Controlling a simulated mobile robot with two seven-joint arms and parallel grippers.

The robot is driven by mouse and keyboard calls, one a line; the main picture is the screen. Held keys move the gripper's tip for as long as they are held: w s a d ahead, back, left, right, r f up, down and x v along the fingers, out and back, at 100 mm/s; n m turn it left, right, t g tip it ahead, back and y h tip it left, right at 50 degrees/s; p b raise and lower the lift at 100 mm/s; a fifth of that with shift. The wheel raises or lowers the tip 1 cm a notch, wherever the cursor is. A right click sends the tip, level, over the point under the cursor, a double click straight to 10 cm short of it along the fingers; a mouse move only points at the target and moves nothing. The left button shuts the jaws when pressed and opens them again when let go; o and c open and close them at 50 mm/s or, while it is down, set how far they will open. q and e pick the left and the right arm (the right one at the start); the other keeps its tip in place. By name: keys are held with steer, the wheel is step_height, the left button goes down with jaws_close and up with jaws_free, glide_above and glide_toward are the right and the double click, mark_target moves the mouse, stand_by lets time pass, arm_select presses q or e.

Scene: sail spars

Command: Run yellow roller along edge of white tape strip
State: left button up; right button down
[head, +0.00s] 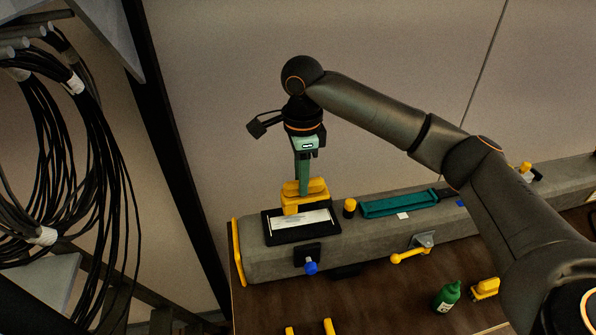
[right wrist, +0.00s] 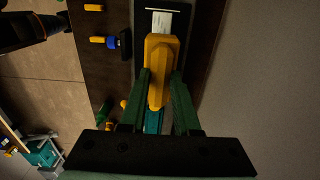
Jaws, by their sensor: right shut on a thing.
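The yellow roller (head: 303,193) is held upright over the black tray at the left end of the grey beam. My right gripper (head: 303,178) is shut on it from above. In the right wrist view the roller (right wrist: 160,65) sits between the green fingers of my right gripper (right wrist: 159,92). The white tape strip (head: 302,220) lies on the black tray (head: 276,238); its end also shows in the right wrist view (right wrist: 161,22) beyond the roller. The roller's lower end is at the strip's far edge; I cannot tell whether it touches. My left gripper is not in view.
A yellow-capped black cylinder (head: 349,208) and a teal tray (head: 395,204) stand right of the black tray on the grey beam (head: 375,232). A blue knob (head: 311,268) and a yellow handle (head: 408,255) stick out in front. A green bottle (head: 447,296) stands below. Cable bundles hang left.

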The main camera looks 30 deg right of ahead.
mark_target(285, 196)
steer(key=shift+s, duration=0.1)
steer(key=shift+f, duration=1.2)
steer(key=shift+f, duration=0.3)
steer(key=shift+a+f, duration=0.1)
steer(key=shift+f, duration=0.45)
stand_by(0.7)
steer(key=shift+w+a, duration=0.25)
steer(key=shift+a, duration=0.55)
steer(key=shift+w+a, duration=0.2)
steer(key=shift+a, duration=0.6)
